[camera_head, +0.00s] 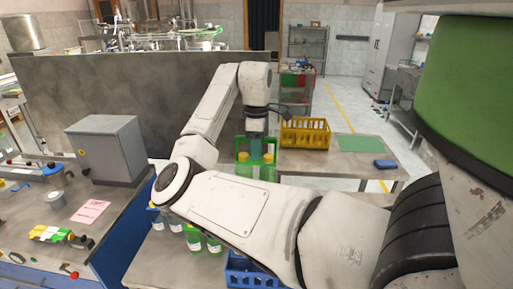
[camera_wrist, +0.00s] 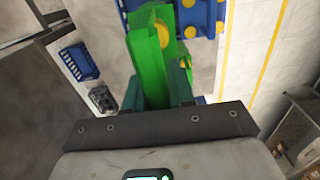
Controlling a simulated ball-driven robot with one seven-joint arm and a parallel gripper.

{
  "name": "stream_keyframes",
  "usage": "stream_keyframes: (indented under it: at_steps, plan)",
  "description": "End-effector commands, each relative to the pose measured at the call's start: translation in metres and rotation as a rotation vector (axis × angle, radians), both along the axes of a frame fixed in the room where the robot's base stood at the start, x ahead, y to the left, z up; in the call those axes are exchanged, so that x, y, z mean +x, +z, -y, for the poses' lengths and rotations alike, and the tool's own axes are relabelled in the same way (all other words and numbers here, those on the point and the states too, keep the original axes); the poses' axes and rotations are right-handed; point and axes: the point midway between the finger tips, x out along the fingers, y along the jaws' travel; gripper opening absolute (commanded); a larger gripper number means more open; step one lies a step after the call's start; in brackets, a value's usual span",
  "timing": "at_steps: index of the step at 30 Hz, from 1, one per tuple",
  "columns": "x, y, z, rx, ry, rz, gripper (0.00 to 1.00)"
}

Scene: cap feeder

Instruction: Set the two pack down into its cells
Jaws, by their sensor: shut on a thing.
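My gripper (camera_head: 256,143) is shut on a green two pack (camera_head: 243,168), which hangs upright below it in the head view. In the wrist view my gripper's dark fingers (camera_wrist: 160,90) stand on both sides of the green pack (camera_wrist: 147,62), and a yellow round part shows on it. Beyond the pack in the wrist view is a blue crate (camera_wrist: 201,14) with yellow round spots; part of it is hidden by the pack. A blue crate (camera_head: 240,276) shows at the bottom of the head view, partly covered by my arm. I cannot tell the gap between pack and cells.
Several bottles (camera_head: 193,239) stand on the near table, left of my forearm. A yellow crate (camera_head: 305,133), a green mat (camera_head: 360,144) and a small blue object (camera_head: 385,163) are on the far table. A grey box (camera_head: 107,150) stands on the left bench. A blue basket (camera_wrist: 79,62) shows in the wrist view.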

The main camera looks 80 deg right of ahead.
Motion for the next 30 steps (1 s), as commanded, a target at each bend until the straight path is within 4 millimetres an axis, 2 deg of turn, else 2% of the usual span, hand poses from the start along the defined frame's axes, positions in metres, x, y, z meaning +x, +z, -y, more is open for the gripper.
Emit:
stream_keyframes:
  at_steps: [30]
  plan:
    - [0.0,-0.082,0.0,0.0,0.0,0.0,0.0]
